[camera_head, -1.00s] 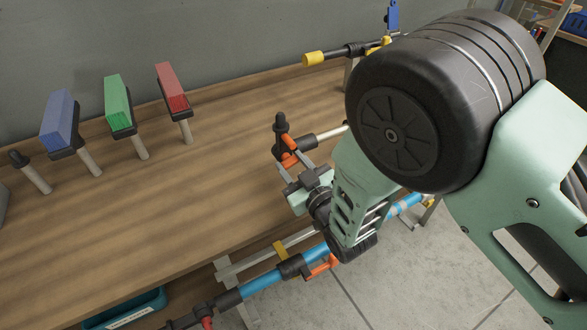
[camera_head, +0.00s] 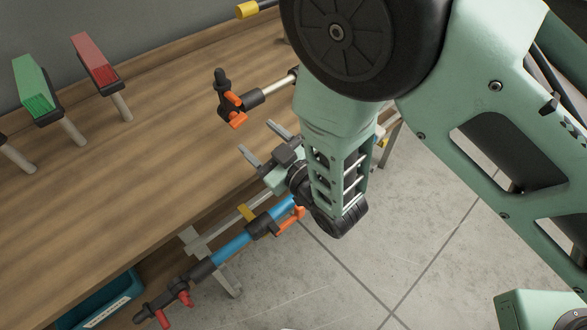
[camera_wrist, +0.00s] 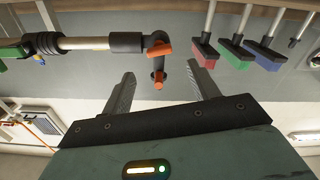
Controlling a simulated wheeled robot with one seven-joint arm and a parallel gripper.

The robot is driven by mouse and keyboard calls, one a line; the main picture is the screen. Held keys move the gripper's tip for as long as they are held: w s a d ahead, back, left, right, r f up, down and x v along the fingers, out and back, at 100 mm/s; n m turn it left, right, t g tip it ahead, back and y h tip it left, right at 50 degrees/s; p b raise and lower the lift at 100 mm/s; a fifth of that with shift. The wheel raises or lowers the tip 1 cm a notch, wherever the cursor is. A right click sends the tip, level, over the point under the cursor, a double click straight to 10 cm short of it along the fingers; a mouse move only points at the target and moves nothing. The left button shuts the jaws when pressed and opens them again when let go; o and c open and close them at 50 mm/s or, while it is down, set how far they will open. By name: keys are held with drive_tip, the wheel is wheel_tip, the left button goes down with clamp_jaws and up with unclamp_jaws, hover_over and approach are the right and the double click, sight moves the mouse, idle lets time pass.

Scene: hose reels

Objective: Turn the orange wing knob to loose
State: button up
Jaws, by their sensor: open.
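An orange two-winged knob (camera_head: 238,121) is on a black fitting at the end of a metal rod, above the bench's right part. It also shows in the wrist view (camera_wrist: 158,80), ahead of and between my fingers in the picture. My gripper (camera_head: 256,138) is open and empty, below and to the right of the knob, with a visible gap to it. In the wrist view both fingers (camera_wrist: 160,69) stand wide apart. A second orange handle (camera_head: 290,222) is on the blue pipe (camera_head: 235,243) below my gripper. I cannot tell the knob's setting.
A wooden bench (camera_head: 130,165) fills the left. A red-handled fitting (camera_head: 184,296) is at the pipe's lower end. A teal bin (camera_head: 105,300) is below the bench. Tiled floor lies right.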

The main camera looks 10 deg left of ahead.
drive_tip(key=b+v, duration=0.2)
drive_tip(key=v, duration=0.8)
drive_tip(key=shift+s, duration=0.1)
drive_tip(key=s+d+r+m+g+h, duration=0.2)
drive_tip(key=s+d+r+g+h, duration=0.3)
drive_tip(key=d, duration=0.4)
drive_tip(key=s+d+r+m+g+h, duration=0.3)
drive_tip(key=s+d+r+g+h, duration=0.2)
drive_tip(key=d+h, duration=0.3)
drive_tip(key=shift+s+d+g, duration=0.7)
drive_tip(key=shift+g, duration=0.1)
